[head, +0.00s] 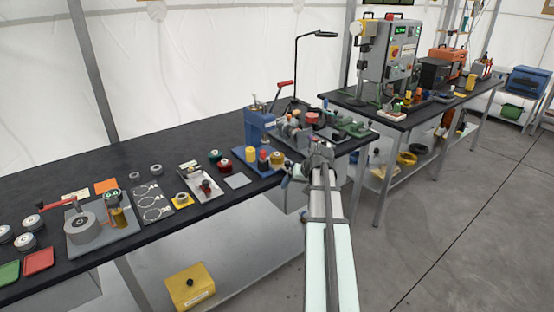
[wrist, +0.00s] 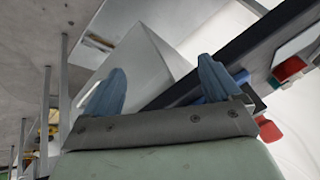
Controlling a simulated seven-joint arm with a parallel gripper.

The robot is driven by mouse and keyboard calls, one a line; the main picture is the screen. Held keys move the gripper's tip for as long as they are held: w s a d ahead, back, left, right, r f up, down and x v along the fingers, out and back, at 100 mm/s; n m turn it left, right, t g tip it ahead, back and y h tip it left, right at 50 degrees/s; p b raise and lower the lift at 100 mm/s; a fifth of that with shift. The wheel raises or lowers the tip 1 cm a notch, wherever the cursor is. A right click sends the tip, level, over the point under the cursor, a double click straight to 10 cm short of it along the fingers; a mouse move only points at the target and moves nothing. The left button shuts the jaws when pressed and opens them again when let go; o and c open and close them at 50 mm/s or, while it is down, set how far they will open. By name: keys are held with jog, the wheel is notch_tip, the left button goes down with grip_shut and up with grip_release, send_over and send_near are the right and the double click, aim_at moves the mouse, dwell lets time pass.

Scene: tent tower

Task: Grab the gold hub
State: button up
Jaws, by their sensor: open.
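A round gold piece (head: 277,158), which looks like the gold hub, sits at the right of a blue tray (head: 241,158) on the black bench. A yellow cylinder (head: 252,155) stands beside it on the tray. My gripper (head: 289,173) is at the bench's front edge, just right of and nearer than the gold piece, and apart from it. In the wrist view, my gripper's two blue fingers (wrist: 158,76) are spread wide with nothing between them. The gold piece cannot be made out in the wrist view.
A blue press with a red lever (head: 261,122) stands behind the tray. A grey fixture plate with several parts (head: 312,122) lies behind my gripper.

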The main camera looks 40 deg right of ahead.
jog(key=w+d+r+n+g+y, duration=0.1)
jog(key=w+r+n, duration=0.25)
jog(key=r, duration=0.25)
jog(key=w+d+r+n, duration=0.2)
jog(key=w+r+n, duration=0.1)
jog(key=r+n, duration=0.25)
jog(key=w+d+r+n+g+y, duration=0.1)
jog(key=w+r+n, duration=0.25)
jog(key=r, duration=0.35)
send_over(279, 154)
jog(key=s, duration=0.2)
jog(key=f, duration=0.7)
jog(key=shift+d+f, duration=0.3)
jog(key=shift+f, duration=0.05)
jog(key=shift+d+x, duration=0.15)
jog(key=shift+x, duration=1.2)
jog(key=shift+d+x, duration=0.2)
jog(key=shift+x, duration=1.1)
jog(key=shift+c, duration=0.2)
jog(key=c, duration=1.2)
